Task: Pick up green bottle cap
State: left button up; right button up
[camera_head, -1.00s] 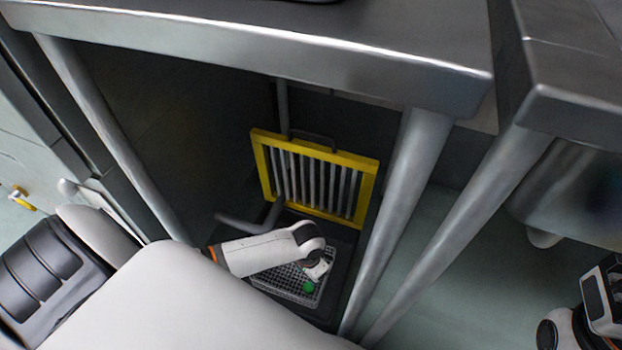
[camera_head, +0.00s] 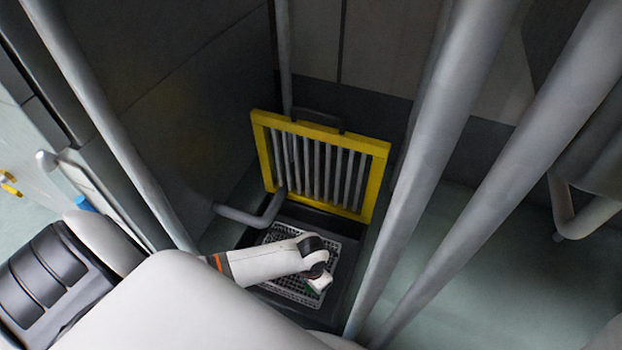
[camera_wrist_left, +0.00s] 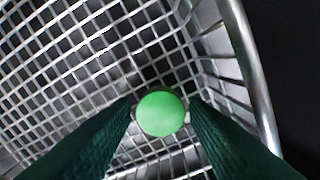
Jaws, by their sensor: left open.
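A round, bright green bottle cap (camera_wrist_left: 160,113) lies in a metal wire basket (camera_wrist_left: 75,60) in the left wrist view. My left gripper (camera_wrist_left: 160,104) is open, with one dark green finger on each side of the cap. Narrow gaps seem to show beside the cap, but I cannot tell how deep the fingers reach around it. In the head view my left gripper (camera_head: 319,284) is low over the basket (camera_head: 292,289) and hides the cap. My right gripper is not in view.
A yellow-framed grate (camera_head: 318,117) stands upright behind the basket. A bent grey pipe (camera_head: 250,216) ends near the basket's back left. Thick metal legs (camera_head: 410,190) stand close on the right and another (camera_head: 105,125) on the left. The basket's rounded rim (camera_wrist_left: 250,70) is near the right finger.

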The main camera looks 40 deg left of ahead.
pick_arm(q)
jog(key=c, duration=0.7)
